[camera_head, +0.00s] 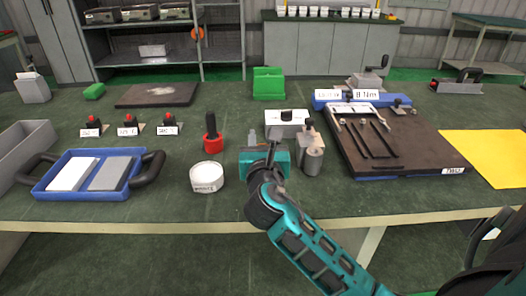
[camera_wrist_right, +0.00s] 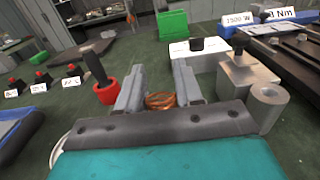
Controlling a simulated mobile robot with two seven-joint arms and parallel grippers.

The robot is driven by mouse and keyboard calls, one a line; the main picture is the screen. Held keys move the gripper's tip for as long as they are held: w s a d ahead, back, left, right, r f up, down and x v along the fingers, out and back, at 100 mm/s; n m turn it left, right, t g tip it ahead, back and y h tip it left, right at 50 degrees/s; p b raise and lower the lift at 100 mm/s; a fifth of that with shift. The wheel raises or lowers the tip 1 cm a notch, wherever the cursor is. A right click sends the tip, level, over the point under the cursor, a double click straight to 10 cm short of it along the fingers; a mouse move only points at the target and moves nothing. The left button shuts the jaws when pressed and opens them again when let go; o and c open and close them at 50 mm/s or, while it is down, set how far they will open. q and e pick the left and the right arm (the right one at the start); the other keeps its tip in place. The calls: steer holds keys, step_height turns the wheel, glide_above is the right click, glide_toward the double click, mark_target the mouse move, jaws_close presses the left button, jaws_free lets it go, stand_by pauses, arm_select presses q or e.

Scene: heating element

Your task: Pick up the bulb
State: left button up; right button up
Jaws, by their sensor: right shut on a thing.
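My right gripper (camera_head: 263,143) is over the front middle of the bench in the head view. In the right wrist view its two grey fingers (camera_wrist_right: 159,82) stand either side of a copper-coloured coil (camera_wrist_right: 160,100). The gripper is shut on this coil, and the fingers hide its sides. I cannot make out a glass bulb in either view. My left gripper is not in view.
A grey metal block with a cylinder (camera_head: 312,160) stands close right of the gripper. A white box (camera_head: 287,126) is behind it. A red cup with a black handle (camera_head: 213,142) and a white round container (camera_head: 206,178) are left. A blue tray (camera_head: 140,168) lies further left.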

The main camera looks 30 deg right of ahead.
steer(key=c, duration=0.5)
steer(key=shift+o, duration=0.2)
